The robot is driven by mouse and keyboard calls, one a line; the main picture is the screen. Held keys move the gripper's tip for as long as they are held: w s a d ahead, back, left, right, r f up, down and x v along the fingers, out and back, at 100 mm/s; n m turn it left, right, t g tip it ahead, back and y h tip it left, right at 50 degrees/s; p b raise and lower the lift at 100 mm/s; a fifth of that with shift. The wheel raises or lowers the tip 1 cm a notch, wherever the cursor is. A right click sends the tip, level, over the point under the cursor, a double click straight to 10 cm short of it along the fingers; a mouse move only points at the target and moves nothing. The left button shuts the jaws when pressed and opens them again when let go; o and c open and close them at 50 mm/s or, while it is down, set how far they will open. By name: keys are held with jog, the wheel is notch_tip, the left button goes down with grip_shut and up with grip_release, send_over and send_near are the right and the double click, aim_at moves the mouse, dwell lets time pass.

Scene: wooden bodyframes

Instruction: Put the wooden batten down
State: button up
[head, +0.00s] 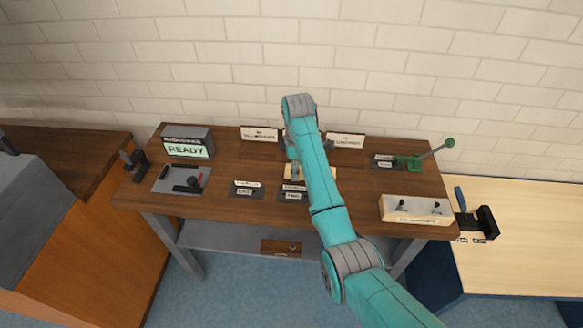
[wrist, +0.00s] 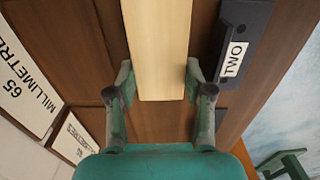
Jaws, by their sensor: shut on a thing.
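The wooden batten (wrist: 158,45) is a pale, straight piece that runs up out of the wrist view between my fingers. My gripper (wrist: 160,72) is shut on it, one finger along each side. In the head view the batten (head: 326,173) shows as a short pale strip over the middle of the brown bench, partly hidden by my arm. My gripper (head: 293,167) is mostly hidden there too. I cannot tell whether the batten touches the bench top.
On the bench (head: 225,205) stand a READY display (head: 187,149), a grey tray (head: 163,181), a green lever device (head: 415,161) and a pale block with two dark knobs (head: 416,209). A dark plate marked TWO (wrist: 236,55) lies beside the batten. A 65 millimetres sign (wrist: 25,80) is opposite.

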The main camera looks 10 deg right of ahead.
jog(key=shift+f, duration=0.3)
jog(key=shift+f, duration=0.15)
jog(key=o, duration=1.2)
